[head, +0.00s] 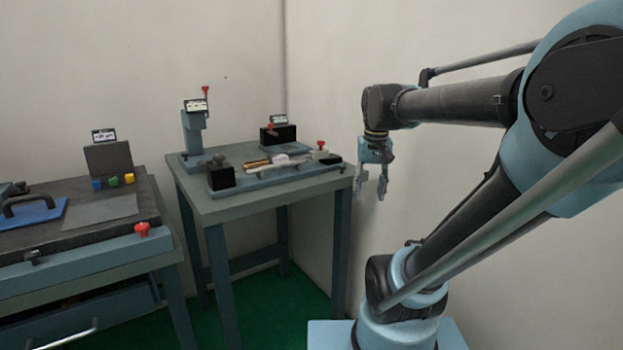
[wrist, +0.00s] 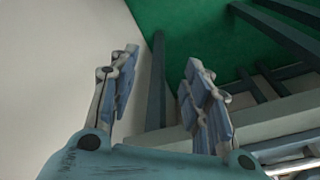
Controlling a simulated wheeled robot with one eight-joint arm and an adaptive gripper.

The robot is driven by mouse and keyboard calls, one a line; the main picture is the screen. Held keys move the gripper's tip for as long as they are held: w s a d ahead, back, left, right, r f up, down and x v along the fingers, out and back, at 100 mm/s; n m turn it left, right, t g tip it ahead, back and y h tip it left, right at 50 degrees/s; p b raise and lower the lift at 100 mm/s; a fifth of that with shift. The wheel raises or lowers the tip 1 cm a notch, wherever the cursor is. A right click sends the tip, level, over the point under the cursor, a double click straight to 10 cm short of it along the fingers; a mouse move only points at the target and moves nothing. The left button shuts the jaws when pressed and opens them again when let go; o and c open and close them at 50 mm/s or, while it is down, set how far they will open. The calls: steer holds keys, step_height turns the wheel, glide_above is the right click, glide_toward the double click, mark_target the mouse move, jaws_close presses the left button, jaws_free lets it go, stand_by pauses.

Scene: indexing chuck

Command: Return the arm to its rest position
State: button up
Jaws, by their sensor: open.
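My gripper (head: 373,185) hangs from the end of my arm, just right of the right edge of the far table in the head view. It points down and is empty. In the wrist view my gripper (wrist: 158,85) shows its two fingers spread apart with nothing between them. The wall and the green floor lie beyond the fingers. My arm is bent, with its forearm reaching left across the front of the right wall.
The far table (head: 235,207) carries a fixture plate (head: 262,183), a display stand (head: 192,132) and a black box (head: 278,134). Green floor (head: 290,300) is clear between tables and my base.

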steer(key=s+d+f, duration=0.2)
steer(key=s+f, duration=0.8)
steer(key=f, duration=0.5)
steer(key=shift+s+d+f+n+t, duration=0.15)
steer(key=shift+s+d+n+t, duration=0.15)
steer(key=shift+n, duration=0.1)
steer(key=shift+w+f, duration=0.2)
steer(key=shift+w, duration=0.2)
stand_by(1.2)
steer(key=shift+c, duration=1.3)
steer(key=shift+a, duration=0.1)
